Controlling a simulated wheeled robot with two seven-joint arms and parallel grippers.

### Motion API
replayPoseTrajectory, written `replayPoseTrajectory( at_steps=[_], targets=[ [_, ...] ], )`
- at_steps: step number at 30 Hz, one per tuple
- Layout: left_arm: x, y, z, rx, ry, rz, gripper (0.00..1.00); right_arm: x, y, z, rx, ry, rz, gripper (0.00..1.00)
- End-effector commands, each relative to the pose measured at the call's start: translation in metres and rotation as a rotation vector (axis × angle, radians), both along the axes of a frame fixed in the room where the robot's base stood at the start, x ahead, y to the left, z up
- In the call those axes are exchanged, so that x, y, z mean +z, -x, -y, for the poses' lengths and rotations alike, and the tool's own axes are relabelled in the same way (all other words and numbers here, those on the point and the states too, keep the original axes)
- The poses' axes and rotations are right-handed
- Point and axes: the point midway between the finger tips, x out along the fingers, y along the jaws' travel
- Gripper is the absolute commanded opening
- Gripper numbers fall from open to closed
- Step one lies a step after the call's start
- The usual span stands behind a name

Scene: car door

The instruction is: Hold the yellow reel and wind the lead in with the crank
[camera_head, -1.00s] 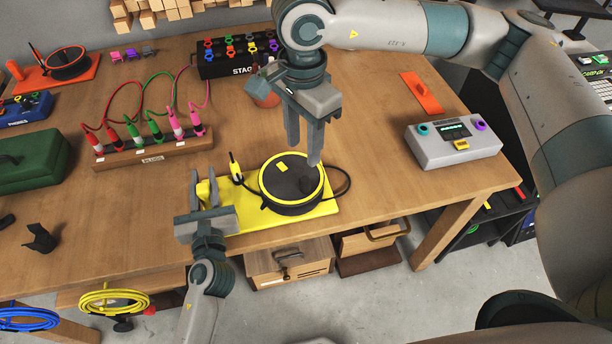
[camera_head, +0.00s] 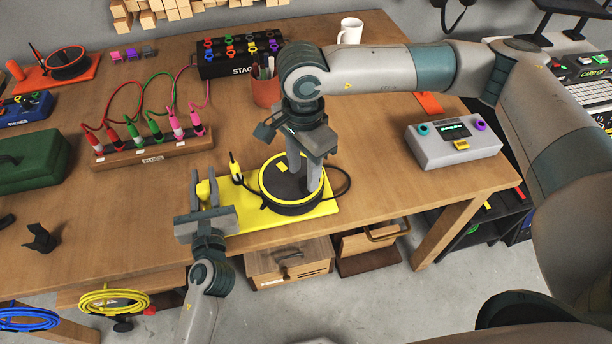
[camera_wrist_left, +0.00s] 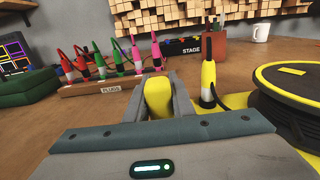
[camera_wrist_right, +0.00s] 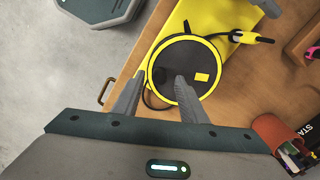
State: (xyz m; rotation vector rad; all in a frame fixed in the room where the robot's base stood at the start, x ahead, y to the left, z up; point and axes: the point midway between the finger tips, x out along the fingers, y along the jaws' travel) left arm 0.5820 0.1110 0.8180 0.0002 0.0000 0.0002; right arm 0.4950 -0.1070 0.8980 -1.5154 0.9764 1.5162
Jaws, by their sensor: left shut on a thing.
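The yellow reel has a black drum with a yellow rim (camera_head: 272,187) on a flat yellow base (camera_head: 240,221) at the table's front edge. My left gripper (camera_head: 204,192) is shut on the reel's upright yellow grip (camera_wrist_left: 158,95). My right gripper (camera_head: 303,180) points down over the right part of the drum. Its fingers stand apart in the right wrist view (camera_wrist_right: 157,92). A dark knob, seemingly the crank (camera_wrist_right: 159,75), shows between them; contact cannot be told. The black lead (camera_head: 347,180) loops around the drum's right side, and its yellow plug (camera_head: 235,168) stands upright at the left.
A plug rack (camera_head: 153,150) with coloured leads stands behind left, a green case (camera_head: 30,160) further left. A pen cup (camera_head: 266,92) and stage box (camera_head: 240,58) are behind. A grey device (camera_head: 453,145) is at the right, with clear table before it.

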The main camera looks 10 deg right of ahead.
Motion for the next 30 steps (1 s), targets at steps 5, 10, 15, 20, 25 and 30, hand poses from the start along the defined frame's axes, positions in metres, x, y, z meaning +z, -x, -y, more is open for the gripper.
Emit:
replayPoseTrajectory(
  at_steps=[5,10,15,20,25,30],
  targets=[
    [0.0,0.0,0.0,0.001,-0.001,-0.001,0.0,-0.02,0.0,0.0,0.0,0.001,-0.002,0.39],
    [0.0,0.0,0.0,0.001,-0.001,-0.001,0.0,-0.031,0.0,0.0,0.001,0.0,-0.001,0.39],
    [0.0,0.0,0.0,0.001,-0.001,-0.001,0.0,-0.035,0.0,0.0,0.002,0.001,0.0,0.39],
    [0.0,0.0,0.0,0.001,-0.001,-0.001,0.0,-0.036,0.0,0.0,0.002,0.0,0.0,0.39],
    [0.0,0.0,0.0,0.001,-0.001,-0.001,0.0,-0.036,0.0,0.0,0.001,0.0,0.0,0.24],
    [0.0,0.0,0.0,0.0,-0.001,-0.001,0.0,-0.036,0.0,0.0,0.001,0.0,0.0,0.0]
  ],
)
